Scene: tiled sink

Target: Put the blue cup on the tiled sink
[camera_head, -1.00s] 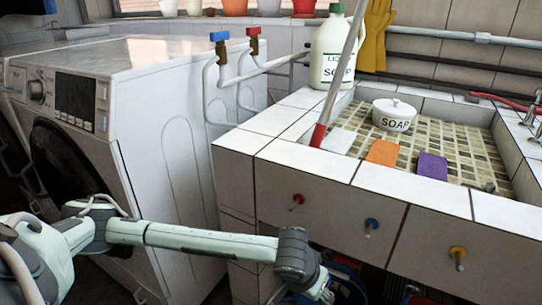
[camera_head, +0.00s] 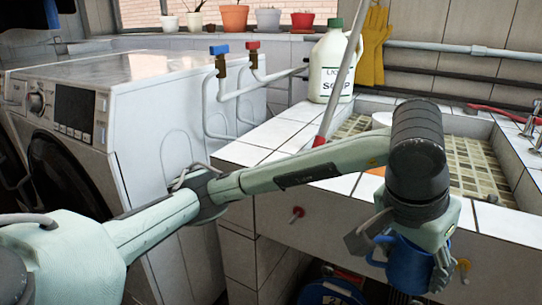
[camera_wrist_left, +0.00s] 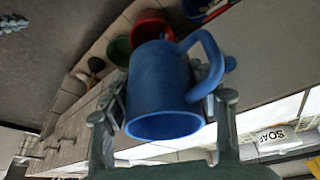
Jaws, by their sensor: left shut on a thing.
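My left gripper (camera_head: 404,262) is shut on the blue cup (camera_head: 408,268), in front of the sink's front wall. In the left wrist view the cup (camera_wrist_left: 160,90) sits between the two fingers (camera_wrist_left: 165,105), with its handle and open rim showing. The tiled sink (camera_head: 265,135) has a white tiled rim and a mosaic basin, partly covered by my left arm.
A white soap jug (camera_head: 328,62) stands on the sink's back left corner. A red-and-grey pole (camera_head: 340,85) leans over the left rim. A washing machine (camera_head: 130,105) stands to the left. Colored knobs, such as a red one (camera_head: 296,213), stick out of the front wall.

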